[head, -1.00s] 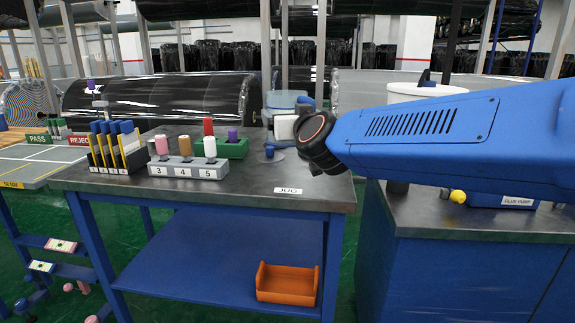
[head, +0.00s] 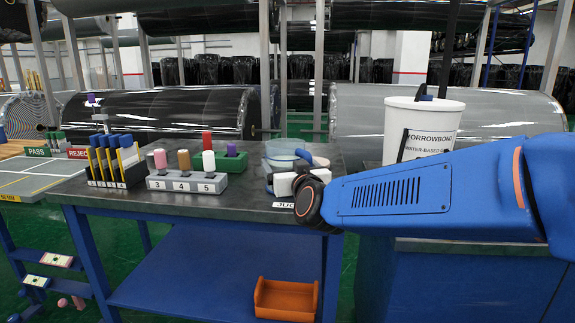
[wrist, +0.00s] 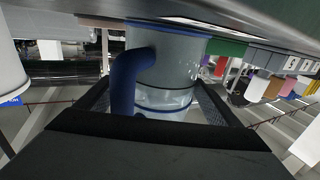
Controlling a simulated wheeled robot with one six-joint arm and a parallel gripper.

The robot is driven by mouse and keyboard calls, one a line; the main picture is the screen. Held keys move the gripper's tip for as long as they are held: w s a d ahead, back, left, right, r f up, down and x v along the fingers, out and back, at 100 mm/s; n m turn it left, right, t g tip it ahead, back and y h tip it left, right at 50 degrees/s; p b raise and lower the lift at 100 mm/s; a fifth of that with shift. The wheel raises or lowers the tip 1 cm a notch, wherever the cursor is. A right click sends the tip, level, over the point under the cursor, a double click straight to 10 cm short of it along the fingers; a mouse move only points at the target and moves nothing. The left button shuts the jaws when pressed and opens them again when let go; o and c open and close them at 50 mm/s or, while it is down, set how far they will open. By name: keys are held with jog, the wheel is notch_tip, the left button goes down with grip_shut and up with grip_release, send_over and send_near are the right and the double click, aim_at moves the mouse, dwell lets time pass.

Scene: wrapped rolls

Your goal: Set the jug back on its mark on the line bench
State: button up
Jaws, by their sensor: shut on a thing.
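The jug (head: 283,150) is a clear, bluish vessel near the right end of the line bench (head: 120,210). It looks upright, low over the bench top or on it; I cannot tell whether its base touches. My gripper (head: 284,184) is shut on the jug and partly hides it in the head view. In the wrist view the jug (wrist: 178,70) is between the fingers, with its blue handle (wrist: 124,80) to the left and the bench surface close to its base. A white JUG label (head: 283,205) on the bench's front edge is partly covered by my wrist.
A grey numbered block (head: 187,182) with coloured rolls stands left of the jug, with a green holder (head: 232,162) behind it. A dark rack (head: 117,175) is further left. A white bucket (head: 425,125) stands right, behind my arm. An orange bin (head: 286,299) is on the lower shelf.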

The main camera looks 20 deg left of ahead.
jog(key=shift+r, duration=0.1)
jog(key=o, duration=1.9)
jog(key=shift+s+d, duration=0.15)
jog(key=shift+s, duration=0.1)
jog(key=v, duration=1.1)
jog(key=shift+s+d, duration=0.1)
jog(key=shift+s, duration=0.05)
jog(key=shift+d, duration=0.1)
